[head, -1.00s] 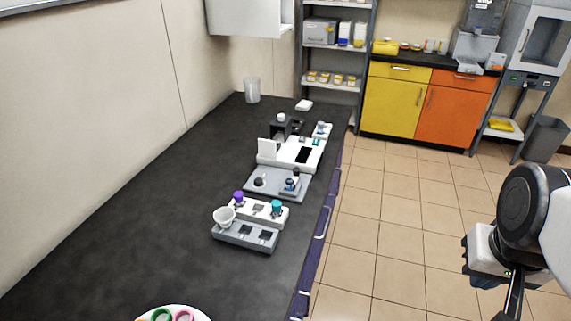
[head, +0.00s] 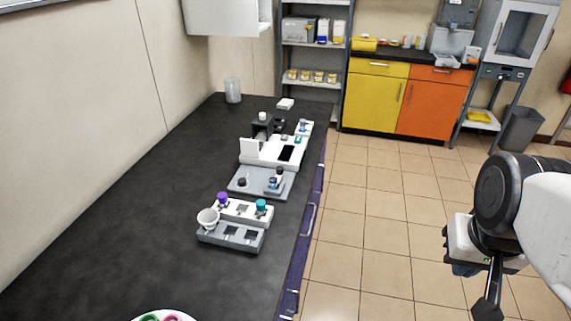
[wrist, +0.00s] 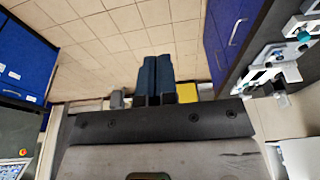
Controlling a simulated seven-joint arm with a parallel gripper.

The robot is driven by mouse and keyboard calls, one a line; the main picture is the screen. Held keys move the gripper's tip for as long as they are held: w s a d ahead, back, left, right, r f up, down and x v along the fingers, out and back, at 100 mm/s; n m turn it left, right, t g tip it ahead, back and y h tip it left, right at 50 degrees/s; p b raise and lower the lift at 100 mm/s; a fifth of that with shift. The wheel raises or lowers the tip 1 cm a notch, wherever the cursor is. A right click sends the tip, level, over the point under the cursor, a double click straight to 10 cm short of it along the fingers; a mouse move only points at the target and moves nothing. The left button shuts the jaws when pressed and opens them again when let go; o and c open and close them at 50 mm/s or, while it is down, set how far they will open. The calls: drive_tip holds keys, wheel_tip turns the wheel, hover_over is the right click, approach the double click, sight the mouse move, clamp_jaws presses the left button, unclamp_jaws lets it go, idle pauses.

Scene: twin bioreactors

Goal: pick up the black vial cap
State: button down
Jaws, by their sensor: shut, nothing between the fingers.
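A small dark round piece, which looks like the black vial cap (head: 242,182), lies on the left part of a grey tray (head: 245,191) on the dark bench. A small blue-and-white item with a black top (head: 273,183) stands on the tray's right part; its details are too small to tell. My gripper (head: 465,269) is over the tiled floor, well right of the bench and far from the tray. In the wrist view its blue fingers (wrist: 156,75) are together with nothing between them. The cap cannot be made out in the wrist view.
In front of the tray stand a white holder with purple (head: 222,198) and teal (head: 261,206) knobs, a white cup (head: 208,218) and a grey block (head: 231,237). A white device (head: 270,152) stands behind. The bench's left side is clear. Cabinets (head: 375,98) line the back.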

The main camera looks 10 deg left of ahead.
idle(0.4)
drive_tip(key=c, duration=0.8)
unclamp_jaws()
drive_tip(key=shift+o, duration=0.2)
